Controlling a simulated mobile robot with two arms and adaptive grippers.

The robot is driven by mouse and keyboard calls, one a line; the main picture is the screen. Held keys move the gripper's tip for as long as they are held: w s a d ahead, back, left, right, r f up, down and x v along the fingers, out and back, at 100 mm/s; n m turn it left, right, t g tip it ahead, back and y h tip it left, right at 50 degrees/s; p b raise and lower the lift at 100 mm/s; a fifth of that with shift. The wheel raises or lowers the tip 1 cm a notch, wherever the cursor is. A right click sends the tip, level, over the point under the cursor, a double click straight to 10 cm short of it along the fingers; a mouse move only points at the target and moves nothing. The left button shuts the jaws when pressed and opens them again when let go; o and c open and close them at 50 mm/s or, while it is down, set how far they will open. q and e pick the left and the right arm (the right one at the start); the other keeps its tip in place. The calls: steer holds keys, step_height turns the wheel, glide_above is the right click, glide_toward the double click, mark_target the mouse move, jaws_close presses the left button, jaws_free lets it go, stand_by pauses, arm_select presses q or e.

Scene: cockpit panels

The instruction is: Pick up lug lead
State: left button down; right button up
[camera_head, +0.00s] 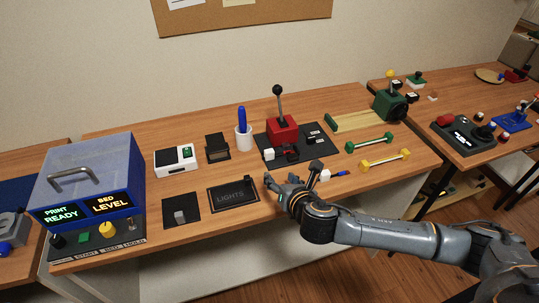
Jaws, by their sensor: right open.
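My right gripper (283,186) reaches in from the right over the front edge of the wooden table. It is open, its fingers pointing left beside the LIGHTS panel, and I see nothing between them. Which thing is the lug lead I cannot tell for sure. A small blue-tipped piece (341,173) lies just behind my right wrist, partly hidden by it. A green bar with thick ends (369,142) and a yellow one (385,160) lie farther right, apart from the gripper. My left gripper is not in view.
The LIGHTS panel (233,194) lies left of the gripper. Behind stand a red lever box (283,130) and a white cup (243,138) with a blue pen. A blue printer box (90,175) stands at the left. A second table with controls is at the right.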

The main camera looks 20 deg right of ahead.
mark_target(270, 152)
steer(key=w+d+n, duration=0.1)
steer(key=w+d+r+n, duration=0.1)
steer(key=shift+n+t, duration=0.3)
steer(key=shift+n, duration=0.1)
steer(key=shift+w, duration=0.35)
steer(key=x, duration=0.8)
steer(key=shift+a+x, duration=0.1)
steer(key=shift+x, duration=1.2)
steer(key=shift+a+x, duration=0.15)
steer(key=shift+x, duration=1.2)
steer(key=shift+r, duration=0.15)
jaws_close()
